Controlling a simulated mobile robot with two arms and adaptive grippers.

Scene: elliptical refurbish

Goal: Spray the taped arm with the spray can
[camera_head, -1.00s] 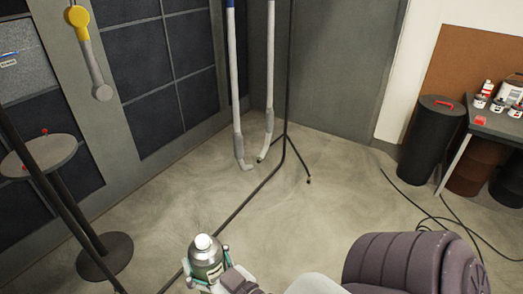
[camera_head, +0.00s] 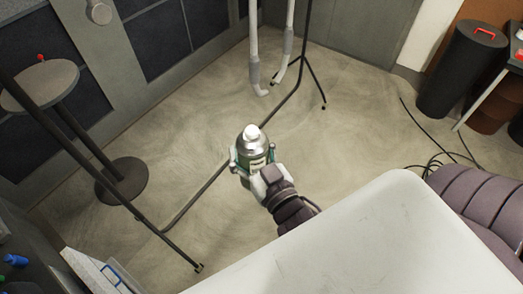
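A silver and green spray can (camera_head: 252,150) with a white cap stands upright in my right gripper (camera_head: 252,164), in the middle of the head view. The gripper's fingers lie on both sides of the can and are shut on it. Two pale tube-like arms hang from above at the top: one on the left (camera_head: 254,50) and one on the right (camera_head: 287,45). Their upper parts are cut off by the picture edge. The can is below them in the picture and apart from them. My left gripper is not in view.
A black stand (camera_head: 306,60) with splayed feet stands behind the hanging arms. A round stool-like table (camera_head: 45,85) and a slanting black pole (camera_head: 90,145) are at left. A black bin (camera_head: 460,72) and floor cables (camera_head: 425,125) are at right. Floor between is mostly clear.

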